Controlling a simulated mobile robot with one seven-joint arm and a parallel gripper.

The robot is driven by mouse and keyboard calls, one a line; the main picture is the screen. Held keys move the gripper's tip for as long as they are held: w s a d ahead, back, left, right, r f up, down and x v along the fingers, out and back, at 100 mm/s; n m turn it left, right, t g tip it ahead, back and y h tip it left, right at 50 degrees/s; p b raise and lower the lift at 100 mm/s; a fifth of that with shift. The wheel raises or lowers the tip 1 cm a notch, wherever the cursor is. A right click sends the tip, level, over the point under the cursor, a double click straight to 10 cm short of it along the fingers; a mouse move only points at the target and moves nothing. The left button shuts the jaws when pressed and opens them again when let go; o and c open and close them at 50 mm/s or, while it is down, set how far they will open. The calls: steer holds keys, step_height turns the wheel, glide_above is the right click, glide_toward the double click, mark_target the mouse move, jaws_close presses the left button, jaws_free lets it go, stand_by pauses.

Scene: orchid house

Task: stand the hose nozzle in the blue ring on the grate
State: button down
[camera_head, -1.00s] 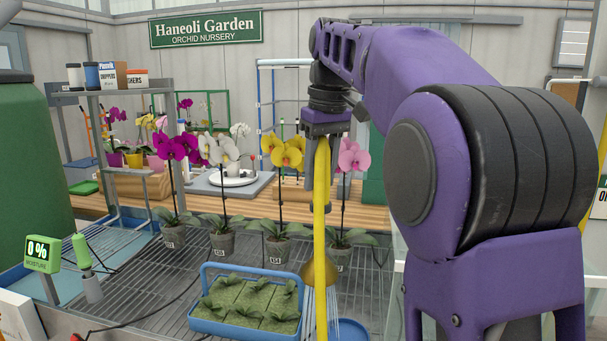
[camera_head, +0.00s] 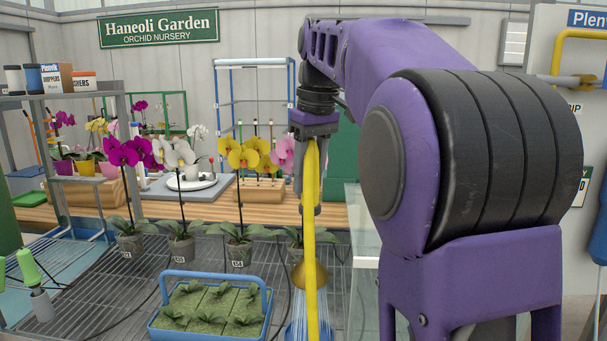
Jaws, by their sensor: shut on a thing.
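My gripper (camera_head: 309,206) points down above the grate (camera_head: 345,290) and is shut on the hose nozzle. The yellow hose (camera_head: 311,180) passes in front of the gripper and hides much of the fingers. The nozzle's brass, cone-shaped head (camera_head: 313,275) hangs below, with thin pale streaks like water falling from it. A blue round shape (camera_head: 325,331), likely the blue ring, shows at the bottom edge below the nozzle. The streaks and the frame edge hide much of it, and the nozzle appears above it, apart.
A blue-handled tray of seedlings (camera_head: 160,327) stands just left of the nozzle. Several potted orchids, one white (camera_head: 180,153), stand in a row behind. A glass panel (camera_head: 364,260) stands right of the nozzle.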

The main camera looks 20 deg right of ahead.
mark_target(308, 253)
steer(key=shift+f, duration=0.1)
step_height(308, 253, down, 3)
steer(key=b, duration=0.2)
steer(key=shift+f+b, duration=0.15)
steer(key=shift+b, duration=0.15)
steer(key=shift+f, duration=4.4)
steer(key=shift+f, duration=0.8)
steer(key=shift+f, duration=0.6)
